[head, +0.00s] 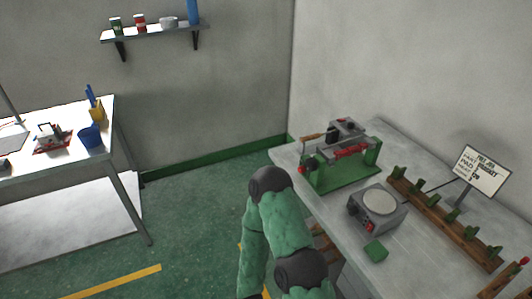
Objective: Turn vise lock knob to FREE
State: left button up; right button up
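On the right bench stands a green-framed device (345,178) with a grey block on top, a red bar and a wooden handle at its left; it may be the vise. Small red parts show at its left end, but I cannot tell which is the lock knob or read any FREE mark. One of my arms, with green sleeves and dark joints, rises at the bottom centre and bends at the elbow in front of the bench's left edge. Neither gripper shows in the head view. No hand is seen touching the device.
A left table (112,123) holds a blue cup (90,137). Floor between them is clear.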

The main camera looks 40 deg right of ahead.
aim_at(301, 170)
jog(key=i+j+z, duration=0.1)
jog(key=i+z, duration=0.35)
jog(key=i+j+z, duration=0.2)
jog(key=i+z, duration=0.25)
jog(key=i+j+z, duration=0.25)
jog(key=z, duration=0.2)
